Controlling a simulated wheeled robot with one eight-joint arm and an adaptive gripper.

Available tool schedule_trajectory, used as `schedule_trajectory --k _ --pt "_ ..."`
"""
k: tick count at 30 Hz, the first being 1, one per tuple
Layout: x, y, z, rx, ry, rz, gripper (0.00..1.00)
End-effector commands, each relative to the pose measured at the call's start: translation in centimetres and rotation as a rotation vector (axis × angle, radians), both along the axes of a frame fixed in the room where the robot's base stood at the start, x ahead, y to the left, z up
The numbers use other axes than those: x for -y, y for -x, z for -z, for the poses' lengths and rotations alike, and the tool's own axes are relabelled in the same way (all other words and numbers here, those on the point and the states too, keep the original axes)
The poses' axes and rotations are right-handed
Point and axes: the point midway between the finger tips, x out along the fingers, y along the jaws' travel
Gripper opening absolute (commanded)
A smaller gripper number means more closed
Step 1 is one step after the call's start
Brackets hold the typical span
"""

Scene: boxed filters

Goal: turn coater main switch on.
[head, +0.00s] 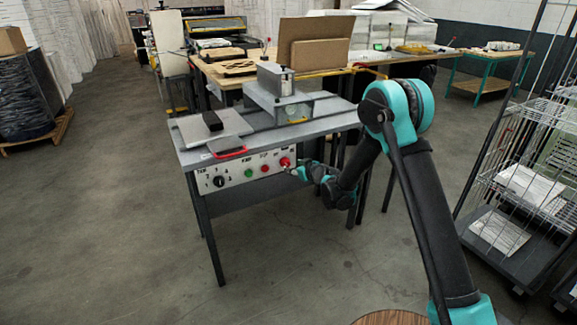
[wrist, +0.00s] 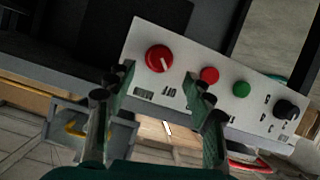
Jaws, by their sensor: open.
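The coater (head: 285,98) is a grey bench machine with a white control panel on its front edge. The panel (wrist: 140,38) carries a large red rotary knob (wrist: 159,59) with a white mark, which looks like the main switch; it shows at the panel's right end in the head view (head: 285,162). The panel also has a small red button (wrist: 209,75), a green button (wrist: 241,90) and a black knob (wrist: 286,108). My gripper (wrist: 158,82) is open and empty in front of the red knob, which appears between and just beyond the fingertips. I cannot tell whether they touch.
A red-handled tool (head: 228,153) overhangs the bench front, left of my gripper. A black block (head: 212,120) lies on the grey plate. A wire rack cart (head: 520,150) stands right of my arm. The floor before the bench is clear.

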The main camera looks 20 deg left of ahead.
Motion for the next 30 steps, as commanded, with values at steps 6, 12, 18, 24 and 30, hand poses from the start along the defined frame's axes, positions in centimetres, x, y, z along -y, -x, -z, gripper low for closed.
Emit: schedule_trajectory --k 6,12,18,24,30 --pt "-2.7 -2.4 1.5 0.0 0.0 0.0 0.53" --pt "-4.1 -3.6 2.3 0.0 0.0 0.0 0.53" --pt "-4.5 -3.9 2.5 -0.001 0.001 0.0 0.53" --pt "-4.5 -3.9 2.5 -0.001 0.001 0.0 0.5" --pt "-4.5 -3.9 2.5 -0.001 0.001 0.0 0.25"
